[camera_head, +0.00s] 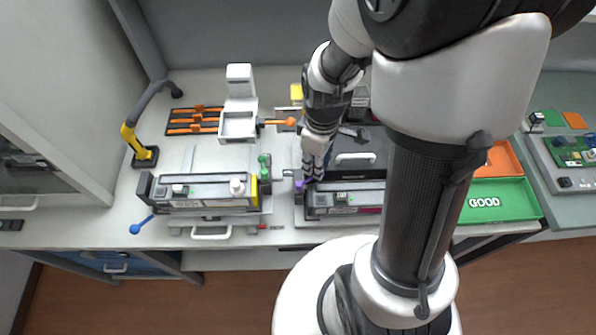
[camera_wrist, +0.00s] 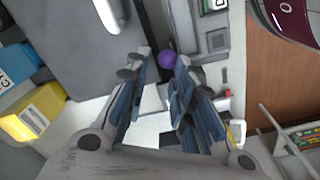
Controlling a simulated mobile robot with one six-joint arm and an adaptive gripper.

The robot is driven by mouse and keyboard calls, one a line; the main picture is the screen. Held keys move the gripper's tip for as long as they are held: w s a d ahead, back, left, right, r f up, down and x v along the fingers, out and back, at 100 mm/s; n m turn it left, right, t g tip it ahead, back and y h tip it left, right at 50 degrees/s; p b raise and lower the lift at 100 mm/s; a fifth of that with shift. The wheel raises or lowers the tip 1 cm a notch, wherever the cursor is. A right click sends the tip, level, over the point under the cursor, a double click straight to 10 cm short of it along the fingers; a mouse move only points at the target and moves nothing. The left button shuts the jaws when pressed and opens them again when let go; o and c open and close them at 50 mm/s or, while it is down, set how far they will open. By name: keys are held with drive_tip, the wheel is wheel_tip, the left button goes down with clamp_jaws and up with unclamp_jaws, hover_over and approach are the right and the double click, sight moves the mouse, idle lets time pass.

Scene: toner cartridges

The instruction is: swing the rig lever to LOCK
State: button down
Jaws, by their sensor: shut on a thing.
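A purple ball knob (camera_head: 299,184) stands at the left end of the right-hand rig, by a dark cartridge (camera_head: 345,198). My gripper (camera_head: 312,172) reaches down to it from above, its blue-padded fingers on either side of the knob. The wrist view shows the purple knob (camera_wrist: 167,60) between the tips of my gripper (camera_wrist: 165,64), which is shut on it. The lever's arm below the knob is mostly hidden. No LOCK marking can be read in either view.
A left-hand rig holds a similar cartridge (camera_head: 205,192) with a yellow end. A blue-knobbed lever (camera_head: 136,228), green knobs (camera_head: 264,163) and an orange-knobbed lever (camera_head: 289,122) stand nearby. A yellow-and-black post (camera_head: 135,145) rises at left. A green GOOD tray (camera_head: 525,205) lies right.

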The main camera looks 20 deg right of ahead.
drive_tip(key=shift+s+d+f, duration=0.35)
drive_tip(key=shift+s, duration=0.2)
drive_tip(key=shift+s+d, duration=0.15)
drive_tip(key=shift+s, duration=0.2)
drive_tip(key=shift+s, duration=0.15)
